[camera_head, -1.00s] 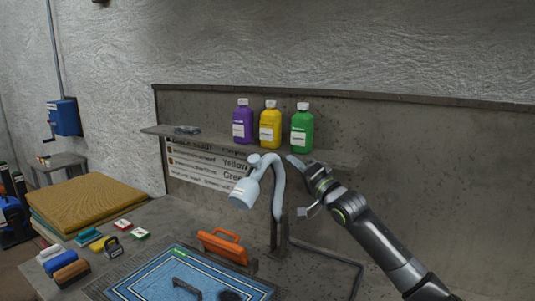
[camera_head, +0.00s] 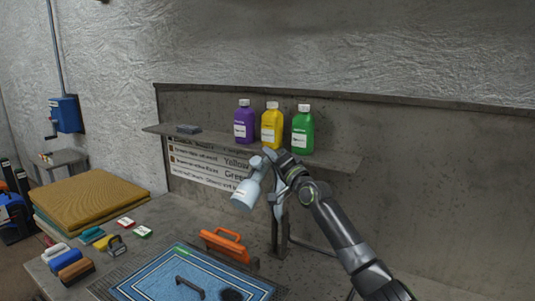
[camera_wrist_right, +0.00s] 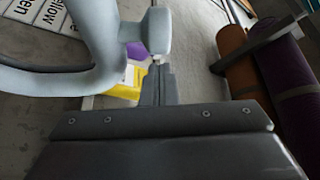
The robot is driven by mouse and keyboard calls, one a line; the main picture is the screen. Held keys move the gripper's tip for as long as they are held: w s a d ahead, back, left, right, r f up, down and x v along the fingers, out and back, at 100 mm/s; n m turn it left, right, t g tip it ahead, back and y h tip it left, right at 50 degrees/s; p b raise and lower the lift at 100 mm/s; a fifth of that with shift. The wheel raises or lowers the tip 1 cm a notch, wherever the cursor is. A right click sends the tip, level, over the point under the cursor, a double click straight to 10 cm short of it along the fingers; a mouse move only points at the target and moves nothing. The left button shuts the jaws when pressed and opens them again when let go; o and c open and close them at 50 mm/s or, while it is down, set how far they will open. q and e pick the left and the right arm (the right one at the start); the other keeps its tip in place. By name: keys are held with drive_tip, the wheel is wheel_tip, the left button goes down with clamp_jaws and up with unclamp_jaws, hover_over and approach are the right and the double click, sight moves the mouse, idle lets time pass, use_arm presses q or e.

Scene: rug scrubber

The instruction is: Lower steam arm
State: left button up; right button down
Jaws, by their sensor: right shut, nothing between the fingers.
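The steam arm (camera_head: 247,190) is a pale blue-grey curved tube with a nozzle head, standing raised over the table behind the blue rug (camera_head: 190,277). Its upper bend is largely hidden behind my right gripper (camera_head: 276,158) in the head view. In the right wrist view the curved tube (camera_wrist_right: 75,80) fills the left side, and its rounded end (camera_wrist_right: 157,32) lies just beyond the shut fingertips (camera_wrist_right: 158,72). My right gripper is shut and empty, close beside the arm's top; I cannot tell whether it touches. My left gripper is not in view.
A shelf (camera_head: 340,161) behind the arm holds purple (camera_head: 244,124), yellow (camera_head: 271,127) and green (camera_head: 302,130) bottles. An orange-handled tool (camera_head: 226,244) stands by the rug. Several brushes (camera_head: 76,268) and folded mats (camera_head: 90,198) lie on the left.

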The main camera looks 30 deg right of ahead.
drive_tip(key=shift+s+a+f+p, duration=0.35)
drive_tip(key=shift+a+f+p, duration=0.1)
drive_tip(key=shift+a, duration=0.2)
